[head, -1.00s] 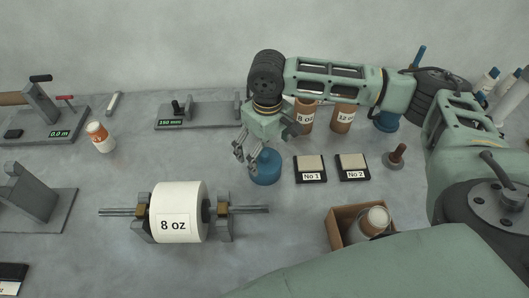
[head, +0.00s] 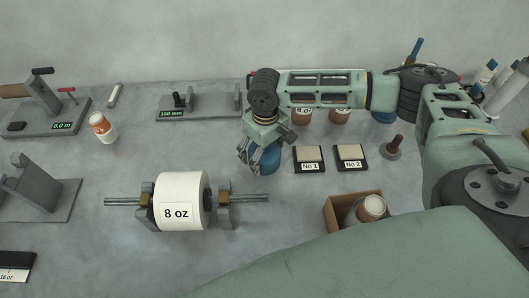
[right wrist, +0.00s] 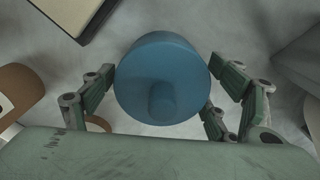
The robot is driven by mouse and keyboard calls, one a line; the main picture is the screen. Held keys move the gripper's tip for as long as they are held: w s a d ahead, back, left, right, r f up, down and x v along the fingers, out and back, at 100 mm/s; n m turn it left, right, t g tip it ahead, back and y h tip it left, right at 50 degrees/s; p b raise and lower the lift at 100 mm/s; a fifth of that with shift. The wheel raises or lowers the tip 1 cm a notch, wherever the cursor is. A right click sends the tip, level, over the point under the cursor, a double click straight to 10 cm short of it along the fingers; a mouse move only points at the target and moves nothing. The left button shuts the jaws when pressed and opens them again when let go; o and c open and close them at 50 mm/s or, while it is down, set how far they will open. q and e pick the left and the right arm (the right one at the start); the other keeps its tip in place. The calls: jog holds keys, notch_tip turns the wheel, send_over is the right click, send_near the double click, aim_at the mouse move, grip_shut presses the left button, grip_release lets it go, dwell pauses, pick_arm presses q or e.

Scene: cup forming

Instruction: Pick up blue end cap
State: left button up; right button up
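The blue end cap (head: 264,165) stands on the grey table behind the 8 oz roll, partly hidden by my right gripper (head: 263,161). In the right wrist view the blue end cap (right wrist: 162,78) is round with a short central knob facing the camera. My right gripper (right wrist: 163,66) has its fingers spread on either side of the cap, with the tips very close to its edge. No firm grip on it shows. My left gripper is not in view.
The white 8 oz roll (head: 181,200) sits on its stand at the front left of the cap. Two small blocks, No 1 (head: 309,157) and No 2 (head: 351,156), lie to the right. A cardboard box (head: 345,218) with cups is at the front right.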

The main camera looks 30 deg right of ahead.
jog(key=c, duration=0.5)
jog(key=shift+r, duration=0.1)
